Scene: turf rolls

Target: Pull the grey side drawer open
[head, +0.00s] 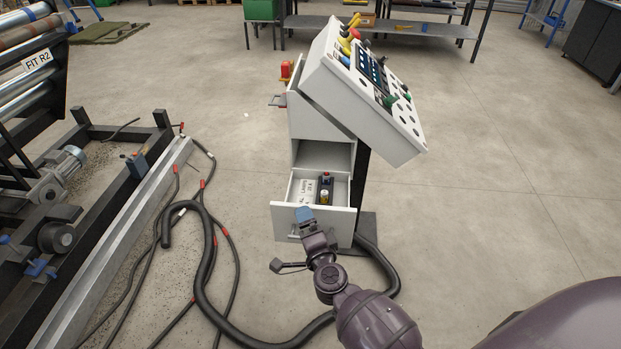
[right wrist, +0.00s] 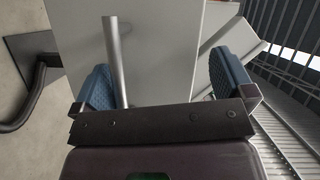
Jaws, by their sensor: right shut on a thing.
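The grey side drawer (head: 338,222) is in the lower part of the grey control console (head: 318,128). It stands pulled out, its inside visible from above. A white paper with writing (head: 308,188) and a small dark, yellow and red item (head: 325,190) lie in it. My right gripper (head: 305,216) is at the drawer's front, shut on the handle (head: 292,233), which it partly hides. In the right wrist view the handle shows as a metal bar (right wrist: 115,62) between the blue fingers (right wrist: 165,82), close to the left one. My left gripper is out of view.
A thick black hose (head: 207,250) and thinner cables curl over the floor left of the drawer. A black and grey machine frame (head: 120,215) stands further left. A shelf bench (head: 410,30) is at the back. The floor at right is clear.

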